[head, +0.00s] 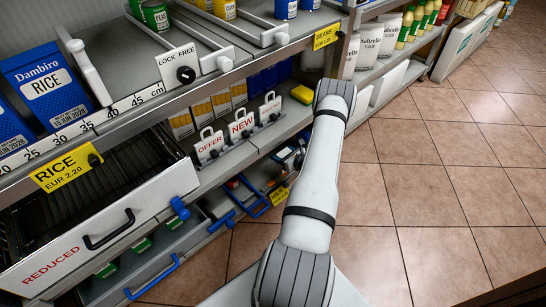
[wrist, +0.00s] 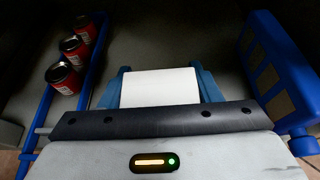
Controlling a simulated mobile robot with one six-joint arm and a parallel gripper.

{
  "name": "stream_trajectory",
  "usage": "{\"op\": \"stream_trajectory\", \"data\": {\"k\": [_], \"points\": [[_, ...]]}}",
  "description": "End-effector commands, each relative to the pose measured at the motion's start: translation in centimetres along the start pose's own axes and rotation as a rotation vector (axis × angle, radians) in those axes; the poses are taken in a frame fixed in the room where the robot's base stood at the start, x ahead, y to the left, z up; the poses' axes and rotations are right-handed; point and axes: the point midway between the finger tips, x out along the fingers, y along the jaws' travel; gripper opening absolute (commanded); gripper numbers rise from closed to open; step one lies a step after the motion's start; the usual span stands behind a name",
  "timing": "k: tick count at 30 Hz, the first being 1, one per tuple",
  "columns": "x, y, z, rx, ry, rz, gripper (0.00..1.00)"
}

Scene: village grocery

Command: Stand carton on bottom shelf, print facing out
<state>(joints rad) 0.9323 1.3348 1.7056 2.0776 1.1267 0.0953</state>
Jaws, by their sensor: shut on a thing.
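In the wrist view my gripper (wrist: 159,90) is shut on a plain white block, which I take to be the carton (wrist: 160,87). Only a blank white face shows between the blue fingers; no print is visible on it. The carton is over or on the dark grey surface of the shelf (wrist: 180,38); I cannot tell if it touches. In the head view my arm reaches down toward the lower shelves, and the carton cannot be made out there.
In the wrist view red cans (wrist: 75,50) stand in a row behind a blue rail (wrist: 92,75) at left. A thick blue piece with beige squares (wrist: 275,70) is close at right. In the head view a REDUCED drawer (head: 100,230) juts out; the tiled floor (head: 420,190) is clear.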

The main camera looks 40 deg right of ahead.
Motion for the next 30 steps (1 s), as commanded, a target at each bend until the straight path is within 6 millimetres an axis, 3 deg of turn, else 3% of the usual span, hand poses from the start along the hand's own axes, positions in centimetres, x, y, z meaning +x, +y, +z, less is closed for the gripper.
{"op": "stream_trajectory", "data": {"k": [1,8,16,29,30], "points": [[0.9,-0.1,-0.3,-0.001,-0.002,-0.002,0.27],[2.2,-0.4,-0.4,0.002,-0.002,-0.008,0.27],[6.1,-0.5,-1.5,0.003,-0.002,-0.009,0.27],[6.5,-0.6,-1.8,0.004,-0.001,-0.011,0.27],[6.4,-0.6,-1.6,0.005,-0.001,-0.011,0.6]]}}
